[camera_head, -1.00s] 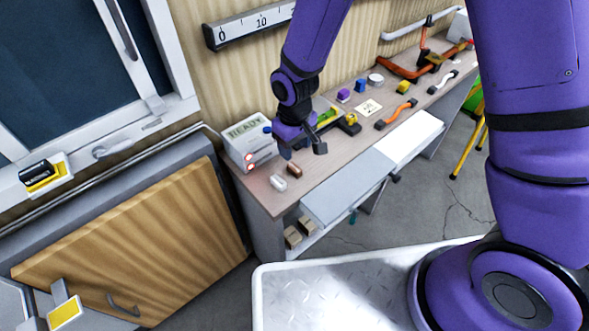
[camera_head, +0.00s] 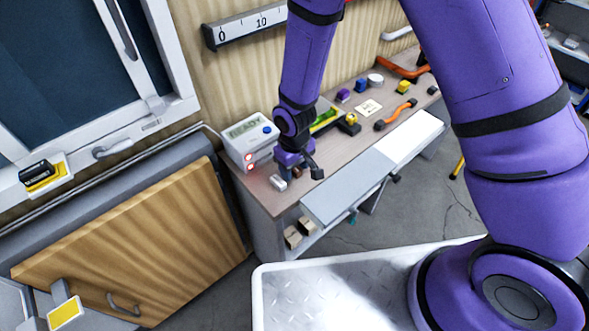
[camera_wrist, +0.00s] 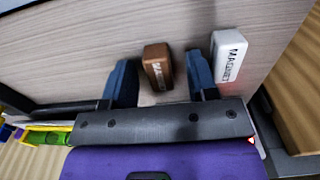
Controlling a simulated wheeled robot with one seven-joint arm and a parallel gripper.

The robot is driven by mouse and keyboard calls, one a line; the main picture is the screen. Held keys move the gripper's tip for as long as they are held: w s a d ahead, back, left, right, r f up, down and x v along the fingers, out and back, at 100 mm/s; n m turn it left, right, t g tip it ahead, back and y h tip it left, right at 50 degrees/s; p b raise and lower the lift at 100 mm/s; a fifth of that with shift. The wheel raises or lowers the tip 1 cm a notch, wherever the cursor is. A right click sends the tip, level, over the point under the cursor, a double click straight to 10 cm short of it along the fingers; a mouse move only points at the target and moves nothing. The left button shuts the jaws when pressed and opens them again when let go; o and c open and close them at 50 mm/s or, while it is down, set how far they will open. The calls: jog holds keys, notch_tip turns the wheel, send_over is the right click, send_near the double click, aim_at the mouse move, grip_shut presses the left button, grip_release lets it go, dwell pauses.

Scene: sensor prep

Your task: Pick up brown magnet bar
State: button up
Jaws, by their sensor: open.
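The brown magnet bar (camera_wrist: 157,66) lies on the table in the wrist view, between the two dark blue fingertips of my gripper (camera_wrist: 162,82). Its side reads MAGNET. My gripper is open, and I see a gap between the bar and each finger. In the head view my gripper (camera_head: 299,172) is low over the near left end of the workbench, and the brown bar (camera_head: 297,173) is mostly hidden by it. A white magnet bar (camera_wrist: 228,55) lies just right of the right finger in the wrist view; it also shows in the head view (camera_head: 278,183).
A white box with a READY display (camera_head: 246,142) stands close behind my gripper on the workbench (camera_head: 262,196). A yellow-black item (camera_head: 349,125), an orange-handled item (camera_head: 396,115) and small coloured blocks lie farther right. Grey and white panels are at the bench's front edge.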

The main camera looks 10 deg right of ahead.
jog(key=shift+c, duration=0.4)
grip_shut()
jog(key=shift+r, duration=0.1)
